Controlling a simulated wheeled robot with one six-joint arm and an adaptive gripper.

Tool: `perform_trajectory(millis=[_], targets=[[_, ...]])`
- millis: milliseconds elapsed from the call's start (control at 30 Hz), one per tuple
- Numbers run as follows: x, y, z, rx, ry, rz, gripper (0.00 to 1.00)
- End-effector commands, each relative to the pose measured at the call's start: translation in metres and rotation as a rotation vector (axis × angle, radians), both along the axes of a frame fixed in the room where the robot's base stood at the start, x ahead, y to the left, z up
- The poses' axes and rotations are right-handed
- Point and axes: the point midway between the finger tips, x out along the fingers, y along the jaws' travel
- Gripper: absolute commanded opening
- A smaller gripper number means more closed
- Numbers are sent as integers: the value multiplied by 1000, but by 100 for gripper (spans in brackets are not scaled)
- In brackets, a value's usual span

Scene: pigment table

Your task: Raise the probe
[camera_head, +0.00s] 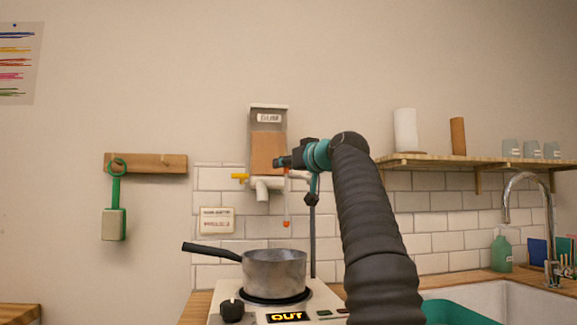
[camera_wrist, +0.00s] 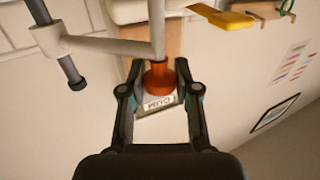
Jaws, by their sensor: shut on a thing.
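The probe is a thin pale rod with an orange knob. In the wrist view my gripper (camera_wrist: 158,82) is shut on the knob (camera_wrist: 158,76), and the rod (camera_wrist: 157,28) runs away from it. In the head view my gripper (camera_head: 279,162) is in front of the dispenser. The probe's orange-red tip (camera_head: 286,224) hangs above the pan, apart from it. The stand's dark pole (camera_head: 313,235) is beside it, and a pale cross arm (camera_wrist: 105,44) reaches to the probe. The grey pan (camera_head: 275,272) sits on a hot plate (camera_head: 238,297) whose display reads OUT.
A GUM dispenser (camera_head: 268,135) with a yellow lever (camera_head: 240,177) is on the wall close behind my gripper. A shelf (camera_head: 470,161) and a sink tap (camera_head: 522,178) are right. A green-handled tool (camera_head: 115,222) hangs left.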

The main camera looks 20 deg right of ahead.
Motion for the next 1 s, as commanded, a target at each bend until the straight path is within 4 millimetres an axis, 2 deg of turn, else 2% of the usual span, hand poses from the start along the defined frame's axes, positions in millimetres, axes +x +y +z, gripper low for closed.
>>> perform_trajectory(millis=[67,100,200,667,1000], targets=[[1,0,-1,1,2,1,0],[1,0,-1,1,2,1,36],[1,-1,-1,1,2,0,56],[-7,-2,1,1,0,-1,56],[-40,-8,1,1,0,-2,56]])
